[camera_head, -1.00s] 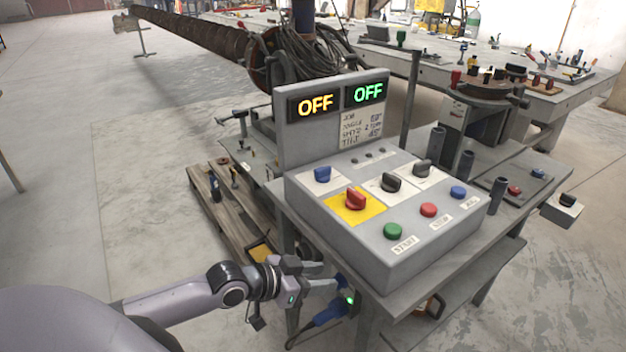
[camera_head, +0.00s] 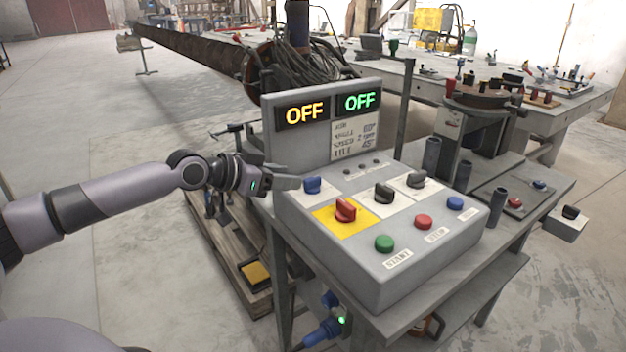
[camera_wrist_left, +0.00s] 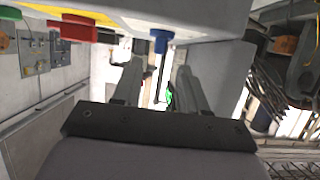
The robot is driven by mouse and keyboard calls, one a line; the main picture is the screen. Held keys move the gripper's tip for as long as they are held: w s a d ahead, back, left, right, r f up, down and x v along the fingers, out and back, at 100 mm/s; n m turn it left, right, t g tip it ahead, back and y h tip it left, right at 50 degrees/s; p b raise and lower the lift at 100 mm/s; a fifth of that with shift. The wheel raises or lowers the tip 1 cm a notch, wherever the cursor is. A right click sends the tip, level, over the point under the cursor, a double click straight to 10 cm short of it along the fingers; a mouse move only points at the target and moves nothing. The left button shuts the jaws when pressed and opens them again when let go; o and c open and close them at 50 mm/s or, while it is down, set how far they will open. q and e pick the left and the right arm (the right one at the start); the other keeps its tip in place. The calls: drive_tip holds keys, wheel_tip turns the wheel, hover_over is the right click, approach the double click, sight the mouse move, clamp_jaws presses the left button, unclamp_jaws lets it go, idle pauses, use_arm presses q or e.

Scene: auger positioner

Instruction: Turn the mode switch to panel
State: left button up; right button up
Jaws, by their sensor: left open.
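The grey control box (camera_head: 355,265) stands on a metal bench. Its sloped face has a blue knob (camera_head: 312,185) at upper left, a red knob (camera_head: 345,210) on a yellow plate, and two black knobs (camera_head: 383,193) (camera_head: 418,180). No label naming the mode switch is legible. My left gripper (camera_head: 294,183) is open, just left of the blue knob at the box's left edge. In the left wrist view the blue knob (camera_wrist_left: 161,42) appears ahead of and between the open fingers (camera_wrist_left: 157,82). Whether they touch it is unclear. My right gripper is out of view.
Green (camera_head: 384,243), red (camera_head: 423,222) and blue (camera_head: 455,203) buttons line the box's front. Behind it, an upright display (camera_head: 325,125) reads OFF twice. A wooden pallet (camera_head: 225,245) lies on the floor to the left. Dark upright tubes (camera_head: 431,158) stand right of the box.

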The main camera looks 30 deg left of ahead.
sight(306, 180)
use_arm(q)
drive_tip(key=shift+x, duration=3.2)
drive_tip(key=shift+d+f, duration=0.1)
drive_tip(key=shift+p, duration=0.3)
clamp_jaws()
